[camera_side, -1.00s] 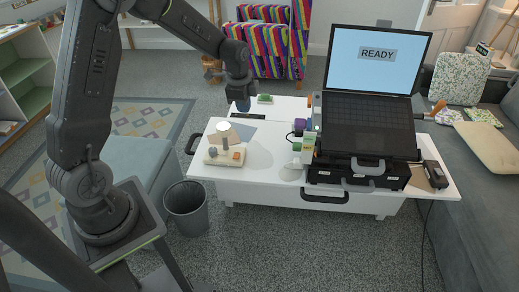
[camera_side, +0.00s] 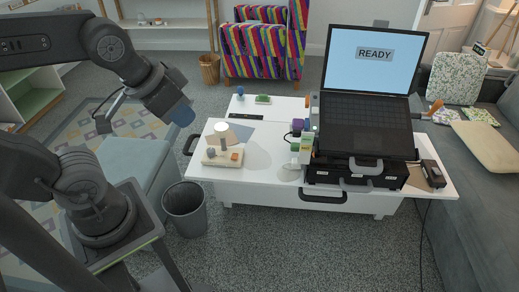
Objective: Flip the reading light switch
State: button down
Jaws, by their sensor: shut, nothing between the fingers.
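A small beige box (camera_side: 222,158) sits at the left front of the white table. A pale round lamp-like top (camera_side: 222,128) stands at its back. A grey knob (camera_side: 211,153) and an orange switch-like part (camera_side: 235,156) are on its top. I cannot tell which part is the reading light switch. My gripper (camera_side: 184,117) is shut and empty, with blue at its tip. It is in the air left of the box and higher in the picture, apart from it.
The white table (camera_side: 262,178) also bears a laptop (camera_side: 367,115) reading READY on a black case. Small coloured blocks (camera_side: 299,126) stand left of the laptop. A blue peg-like thing (camera_side: 240,94) and a green item (camera_side: 263,99) are at the back. A bin (camera_side: 185,210) stands in front.

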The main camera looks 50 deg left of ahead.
dwell(0.3)
jog(key=m+g+h, duration=0.1)
jog(key=m+g, duration=0.6)
jog(key=m, duration=0.2)
send_over(236, 159)
jog(key=w+a, duration=0.2)
notch_tip(236, 159, down, 28)
jog(key=shift+a, duration=0.15)
jog(key=f, duration=0.4)
jog(key=s+d+f, duration=0.1)
jog(key=f, duration=0.8)
jog(key=shift+s+d+f, duration=0.35)
jog(key=shift+d, duration=0.05)
